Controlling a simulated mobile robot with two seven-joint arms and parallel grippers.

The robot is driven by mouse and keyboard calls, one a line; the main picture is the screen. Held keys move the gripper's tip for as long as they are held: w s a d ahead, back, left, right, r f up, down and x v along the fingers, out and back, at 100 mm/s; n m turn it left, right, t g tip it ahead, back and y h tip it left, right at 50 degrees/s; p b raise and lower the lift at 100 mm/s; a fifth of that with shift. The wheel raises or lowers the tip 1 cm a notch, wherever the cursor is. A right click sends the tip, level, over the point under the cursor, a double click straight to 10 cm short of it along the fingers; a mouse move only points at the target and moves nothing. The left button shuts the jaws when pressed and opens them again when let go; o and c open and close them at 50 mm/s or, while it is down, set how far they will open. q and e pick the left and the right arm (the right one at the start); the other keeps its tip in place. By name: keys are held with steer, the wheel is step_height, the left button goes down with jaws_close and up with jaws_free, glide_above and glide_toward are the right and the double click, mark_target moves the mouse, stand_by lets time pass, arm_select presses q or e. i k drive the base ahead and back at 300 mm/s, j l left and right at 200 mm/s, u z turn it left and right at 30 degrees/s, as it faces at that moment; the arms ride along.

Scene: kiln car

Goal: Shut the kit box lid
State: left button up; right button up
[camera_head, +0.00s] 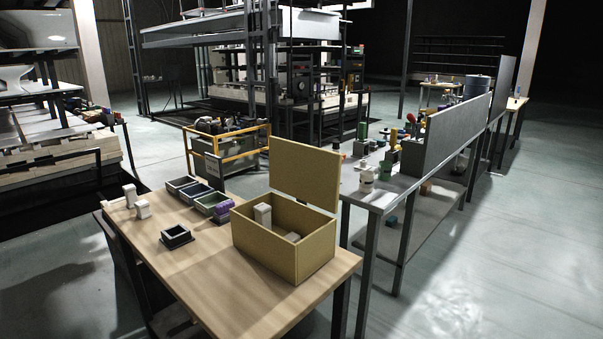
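The kit box (285,256) is a tan open-topped box on the right part of the wooden table. Its lid (304,174) stands up, raised above the back edge of the box. A white block (262,214) stands upright inside, and another pale block (292,237) lies beside it, partly hidden by the box walls. Neither of my grippers shows in this view.
The wooden table (180,265) also holds several small open bins (212,203), a dark square tray (176,237) and pale blocks (142,209) at the left. A grey workbench (378,196) with bottles and parts stands close behind the box to the right.

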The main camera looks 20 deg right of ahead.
mark_target(311, 175)
steer(key=l+u, duration=0.35)
steer(key=l, duration=0.55)
steer(key=l+u, duration=0.3)
steer(key=l, duration=0.65)
steer(key=l+u, duration=0.35)
steer(key=l, duration=0.55)
steer(key=l+u, duration=0.3)
steer(key=l, duration=0.65)
steer(key=i+l, duration=0.1)
steer(key=l, duration=0.3)
steer(key=i+l+u, duration=0.1)
steer(key=l, duration=0.35)
